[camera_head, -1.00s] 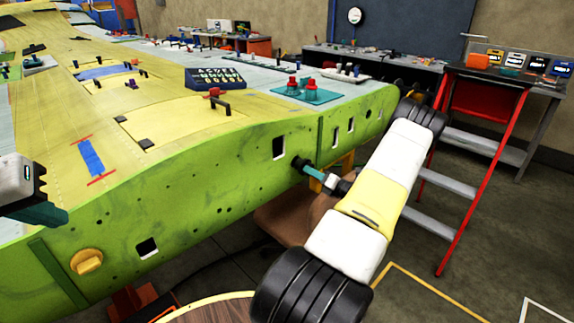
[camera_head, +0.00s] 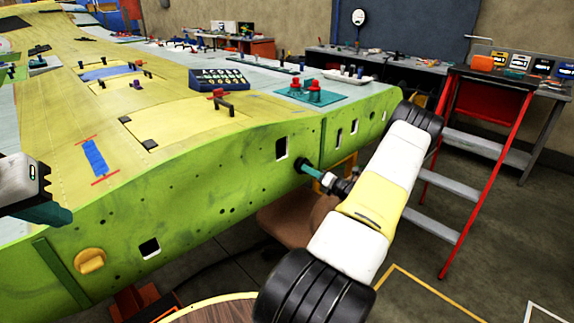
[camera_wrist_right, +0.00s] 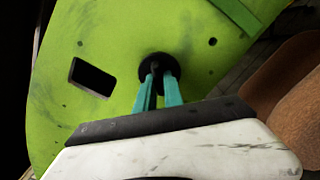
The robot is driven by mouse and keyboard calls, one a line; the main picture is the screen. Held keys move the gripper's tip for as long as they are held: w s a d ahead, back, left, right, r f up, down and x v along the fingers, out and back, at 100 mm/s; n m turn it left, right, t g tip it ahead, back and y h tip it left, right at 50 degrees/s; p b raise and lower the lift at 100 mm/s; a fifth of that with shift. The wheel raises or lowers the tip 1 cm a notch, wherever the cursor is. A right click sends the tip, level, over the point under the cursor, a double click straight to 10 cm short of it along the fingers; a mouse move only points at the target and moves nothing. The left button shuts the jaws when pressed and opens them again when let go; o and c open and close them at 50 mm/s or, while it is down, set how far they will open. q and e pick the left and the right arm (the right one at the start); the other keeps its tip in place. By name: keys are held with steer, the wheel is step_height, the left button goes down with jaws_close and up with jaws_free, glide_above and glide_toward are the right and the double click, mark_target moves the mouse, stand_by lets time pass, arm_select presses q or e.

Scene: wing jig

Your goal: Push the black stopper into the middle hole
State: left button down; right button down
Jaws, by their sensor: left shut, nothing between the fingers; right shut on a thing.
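The black stopper (camera_head: 299,166) is at the green front face of the wing (camera_head: 225,195), just right of a rectangular slot. In the right wrist view its round black flange (camera_wrist_right: 146,66) appears against or very near the green face. I cannot tell how deep it sits, and it hides any hole behind it. My right gripper (camera_head: 308,171) is shut on the stopper; its teal fingers (camera_wrist_right: 158,88) pinch the black stem in the right wrist view. My left gripper (camera_head: 60,215) is shut and empty at the left edge, in front of the wing.
A yellow round plug (camera_head: 90,261) sits in the face at lower left. Rectangular slots (camera_head: 282,147) open in the face. A brown stool (camera_head: 290,215) stands below the wing, and a red-framed step ladder (camera_head: 475,165) at right. A blue case (camera_head: 218,78) lies on top.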

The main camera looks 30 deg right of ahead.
steer(key=shift+x, duration=0.95)
steer(key=c, duration=1.4)
jaws_free()
steer(key=shift+o, duration=0.2)
steer(key=v, duration=0.7)
steer(key=shift+s, duration=0.4)
steer(key=shift+s+d, duration=0.1)
steer(key=shift+d, duration=0.1)
